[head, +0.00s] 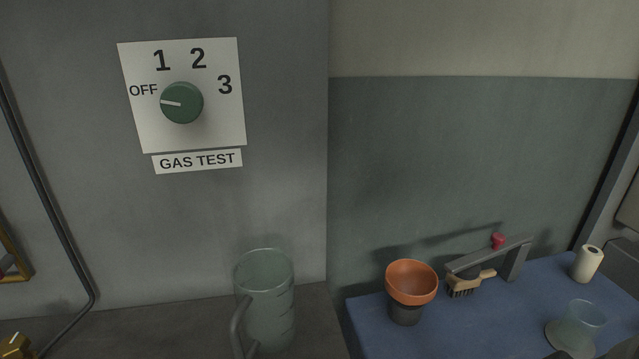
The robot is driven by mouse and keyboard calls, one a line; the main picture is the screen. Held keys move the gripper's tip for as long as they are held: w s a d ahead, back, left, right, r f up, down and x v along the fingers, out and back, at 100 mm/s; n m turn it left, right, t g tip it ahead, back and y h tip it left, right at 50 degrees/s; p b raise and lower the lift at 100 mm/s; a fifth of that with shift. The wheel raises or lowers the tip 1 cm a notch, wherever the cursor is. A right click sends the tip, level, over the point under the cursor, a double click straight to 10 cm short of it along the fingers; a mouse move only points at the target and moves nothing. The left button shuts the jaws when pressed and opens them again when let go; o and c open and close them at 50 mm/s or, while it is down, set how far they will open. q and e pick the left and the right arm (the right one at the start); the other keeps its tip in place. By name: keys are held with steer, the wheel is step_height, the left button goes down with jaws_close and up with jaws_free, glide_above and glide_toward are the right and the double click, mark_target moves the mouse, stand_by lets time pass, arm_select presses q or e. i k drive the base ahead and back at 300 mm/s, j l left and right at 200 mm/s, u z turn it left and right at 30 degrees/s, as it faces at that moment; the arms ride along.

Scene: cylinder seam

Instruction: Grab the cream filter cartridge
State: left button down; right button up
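The cream filter cartridge (587,263) is a small cream cylinder with a dark hole in its top. It stands upright on the blue work surface (540,285) at the far right of the head view. Nothing holds it, and its whole near side shows. I make out neither of my grippers in this view.
An orange bowl (411,282) sits on a dark base. A wooden brush (470,281) is by a grey bracket (514,262) with a red knob (498,241). A glass jug (268,300) stands left.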

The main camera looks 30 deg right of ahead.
mark_target(588, 258)
steer(key=z, duration=2.3)
